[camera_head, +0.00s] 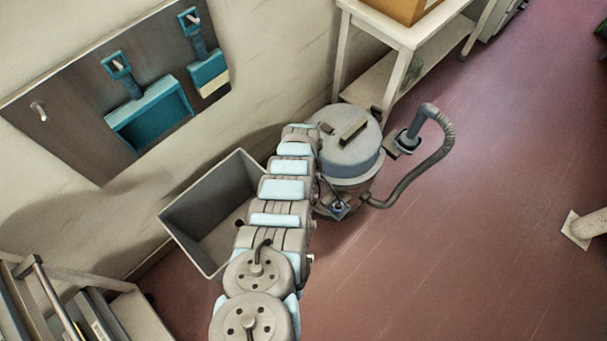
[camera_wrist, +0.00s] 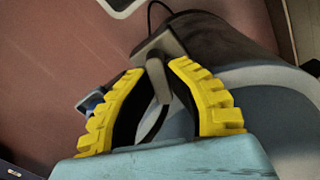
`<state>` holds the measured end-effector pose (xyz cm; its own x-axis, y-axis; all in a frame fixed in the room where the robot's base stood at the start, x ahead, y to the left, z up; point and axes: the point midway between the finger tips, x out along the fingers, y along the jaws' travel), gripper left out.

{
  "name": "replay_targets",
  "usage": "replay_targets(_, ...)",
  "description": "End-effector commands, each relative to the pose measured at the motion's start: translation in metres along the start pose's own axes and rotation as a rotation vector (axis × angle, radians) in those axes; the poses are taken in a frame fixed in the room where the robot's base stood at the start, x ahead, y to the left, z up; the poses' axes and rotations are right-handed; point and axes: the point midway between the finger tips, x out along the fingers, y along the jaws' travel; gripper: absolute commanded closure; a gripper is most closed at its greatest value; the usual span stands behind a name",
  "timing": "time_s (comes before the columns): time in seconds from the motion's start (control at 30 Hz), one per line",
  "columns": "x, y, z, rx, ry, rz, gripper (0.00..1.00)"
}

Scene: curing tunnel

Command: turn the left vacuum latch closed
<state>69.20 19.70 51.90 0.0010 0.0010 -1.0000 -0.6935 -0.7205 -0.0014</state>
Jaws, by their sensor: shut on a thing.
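The vacuum (camera_head: 346,150) is a grey canister on the floor with a flat round lid and a bar handle on top. My arm hides its left side in the head view. My gripper (camera_wrist: 157,68) has yellow ribbed fingers and shows in the wrist view, close beside the rounded grey vacuum body (camera_wrist: 262,84). The fingers are shut on a small grey metal lever, seemingly the left latch (camera_wrist: 163,42). Its lower part lies between the fingers. The head view does not show the fingers clearly.
A grey open bin (camera_head: 214,264) stands left of my arm. A ribbed hose (camera_head: 437,157) loops right of the vacuum. The red floor at right is mostly clear.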

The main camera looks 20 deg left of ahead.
Motion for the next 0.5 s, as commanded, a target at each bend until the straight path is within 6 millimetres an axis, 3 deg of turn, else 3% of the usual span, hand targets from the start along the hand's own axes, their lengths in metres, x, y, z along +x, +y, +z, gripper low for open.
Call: replay_targets(0.5, 0.0010, 0.0008, 0.0001, -0.338, -0.001, 0.002, 1.00)
